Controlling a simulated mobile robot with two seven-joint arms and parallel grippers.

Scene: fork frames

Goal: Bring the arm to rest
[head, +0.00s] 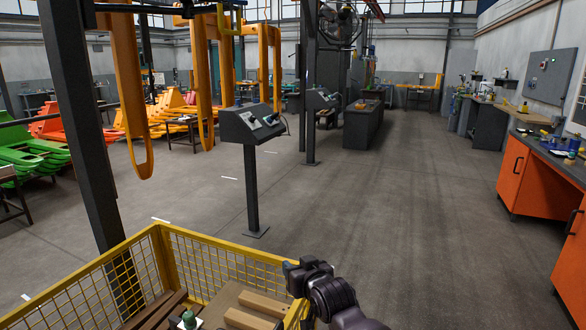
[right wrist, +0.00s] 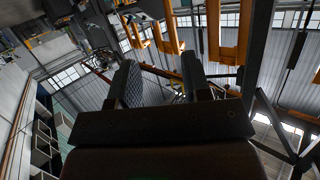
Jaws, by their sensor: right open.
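My right arm comes in at the bottom of the head view, and its gripper (head: 296,272) is above the yellow-framed mesh pen (head: 215,252). In the right wrist view the two fingers of my right gripper (right wrist: 160,78) stand apart with nothing between them. That view looks up past them to the roof, the hanging orange frames and the windows. I cannot tell whether the gripper touches the pen. My left arm and gripper do not show.
Wooden blocks (head: 262,303) and a green bottle (head: 189,319) are in the pen. A grey control console (head: 252,124) stands beyond it, near a dark post (head: 83,120). Orange cabinets (head: 512,172) line the right. The floor (head: 400,220) between is clear.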

